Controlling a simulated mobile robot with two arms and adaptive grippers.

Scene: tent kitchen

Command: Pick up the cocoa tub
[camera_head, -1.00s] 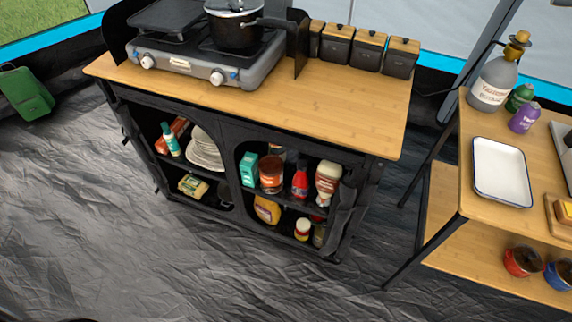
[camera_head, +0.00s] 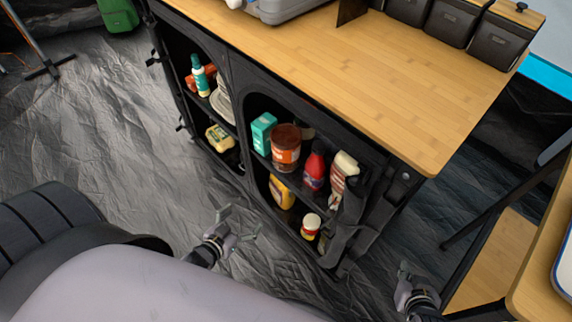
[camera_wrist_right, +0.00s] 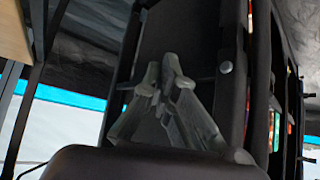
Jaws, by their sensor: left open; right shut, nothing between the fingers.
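The cocoa tub, which I take to be the round tub with a brown lid and an orange-red label (camera_head: 285,148), stands upright on the upper shelf of the cabinet's right compartment. My left gripper (camera_head: 240,222) is open and empty, in front of the cabinet, below and to the left of the tub and apart from it. My right gripper (camera_head: 404,270) is shut and empty, to the right of the cabinet's end. It also shows in the right wrist view (camera_wrist_right: 170,76), beside the cabinet's dark side. I cannot make out the tub in the right wrist view.
A teal box (camera_head: 263,131) stands left of the tub; a red bottle (camera_head: 314,170) and a white-capped bottle (camera_head: 342,176) stand right of it. The wooden countertop (camera_head: 390,80) overhangs the shelves. Rolled dark fabric (camera_head: 350,215) hangs at the opening's right edge. Floor in front is clear.

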